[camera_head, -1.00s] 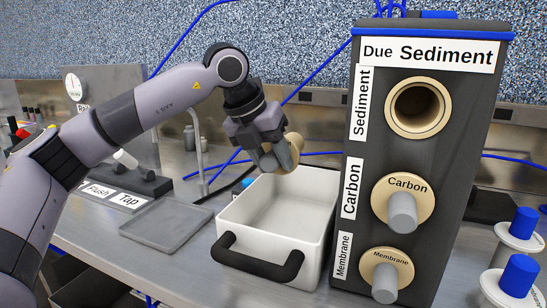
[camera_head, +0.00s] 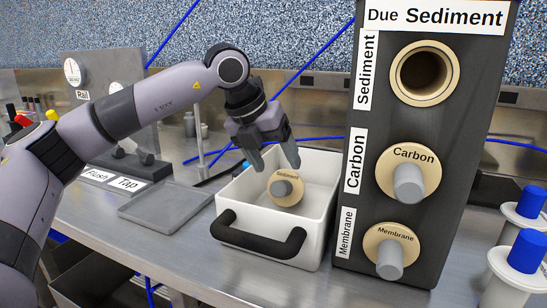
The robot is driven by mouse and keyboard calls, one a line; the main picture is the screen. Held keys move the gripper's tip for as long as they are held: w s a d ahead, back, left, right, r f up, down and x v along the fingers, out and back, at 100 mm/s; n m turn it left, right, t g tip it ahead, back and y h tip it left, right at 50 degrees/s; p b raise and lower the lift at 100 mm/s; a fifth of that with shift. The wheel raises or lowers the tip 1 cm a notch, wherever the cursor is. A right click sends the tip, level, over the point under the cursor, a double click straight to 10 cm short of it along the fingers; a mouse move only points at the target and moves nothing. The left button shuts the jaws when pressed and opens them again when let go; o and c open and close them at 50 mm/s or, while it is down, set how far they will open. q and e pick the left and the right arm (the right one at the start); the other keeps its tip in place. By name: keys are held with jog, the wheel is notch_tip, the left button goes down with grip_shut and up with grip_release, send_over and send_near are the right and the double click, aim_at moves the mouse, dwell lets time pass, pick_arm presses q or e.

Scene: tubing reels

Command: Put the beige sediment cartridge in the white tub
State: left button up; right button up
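The beige sediment cartridge (camera_head: 286,190), with a grey knob and a "Sediment" label on its face, lies inside the white tub (camera_head: 318,222), face toward me. My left gripper (camera_head: 276,163) is above the tub with its fingers spread apart and nothing between them. The cartridge sits just below and apart from the fingertips. The sediment socket (camera_head: 425,74) at the top of the dark housing is an empty round hole. My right gripper is not in view.
The dark housing (camera_head: 358,262) stands right of the tub, with carbon (camera_head: 388,165) and membrane (camera_head: 374,242) cartridges seated. A shallow grey tray (camera_head: 168,207) lies left of the tub. Blue and white reels (camera_head: 520,260) stand at the right edge.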

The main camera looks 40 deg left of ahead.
pick_arm(q)
jog(key=v, duration=0.7)
jog(key=shift+a, duration=0.1)
dwell(0.4)
jog(key=shift+r, duration=0.2)
